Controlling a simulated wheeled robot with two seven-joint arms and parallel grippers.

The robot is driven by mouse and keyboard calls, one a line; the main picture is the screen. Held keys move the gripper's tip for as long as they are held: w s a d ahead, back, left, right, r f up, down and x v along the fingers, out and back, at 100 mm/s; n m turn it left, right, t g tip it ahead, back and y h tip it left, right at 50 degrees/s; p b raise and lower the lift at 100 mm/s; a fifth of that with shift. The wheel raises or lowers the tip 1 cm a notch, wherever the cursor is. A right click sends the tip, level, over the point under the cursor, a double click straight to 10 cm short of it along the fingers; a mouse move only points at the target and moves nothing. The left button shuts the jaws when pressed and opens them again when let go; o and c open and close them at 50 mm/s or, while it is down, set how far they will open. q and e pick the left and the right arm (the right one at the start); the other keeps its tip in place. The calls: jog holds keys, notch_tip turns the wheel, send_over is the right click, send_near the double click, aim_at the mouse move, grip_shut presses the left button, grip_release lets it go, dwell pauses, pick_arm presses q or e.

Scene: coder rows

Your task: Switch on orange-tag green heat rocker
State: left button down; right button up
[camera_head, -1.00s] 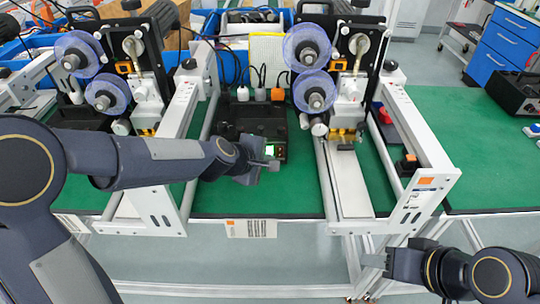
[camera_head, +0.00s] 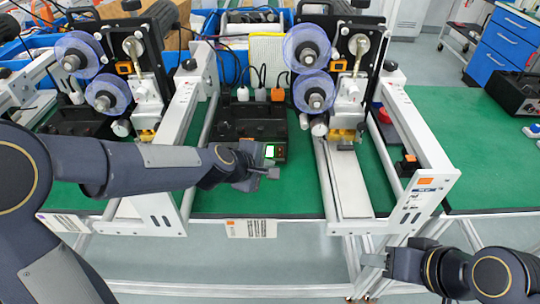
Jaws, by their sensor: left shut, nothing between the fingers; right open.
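A black control box (camera_head: 240,122) sits on the green mat between the two coder machines. A small lit green patch (camera_head: 270,151) shows at its front right corner; it is too small to tell rocker from display, or its position. My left gripper (camera_head: 273,173) is shut and empty, just in front of and below this patch in the picture; whether it touches the box I cannot tell. Its hand hides part of the box's front. An orange tag (camera_head: 231,223) is on the label at the mat's front edge below. My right gripper (camera_head: 374,262) is open and empty at the lower right, in front of the table.
The right coder machine (camera_head: 350,190) with blue reels stands close right of the box; its white frame carries another orange tag (camera_head: 425,181). The left coder machine (camera_head: 178,150) stands under and behind my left arm. The green mat (camera_head: 285,195) is clear before the box.

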pick_arm(q)
jog(key=shift+s+r+p, duration=0.2)
jog(key=shift+s, duration=0.95)
jog(key=shift+s+r+p, duration=0.15)
jog(key=shift+s+r, duration=0.05)
jog(key=shift+s, duration=0.95)
pick_arm(e)
jog(key=shift+r, duration=0.35)
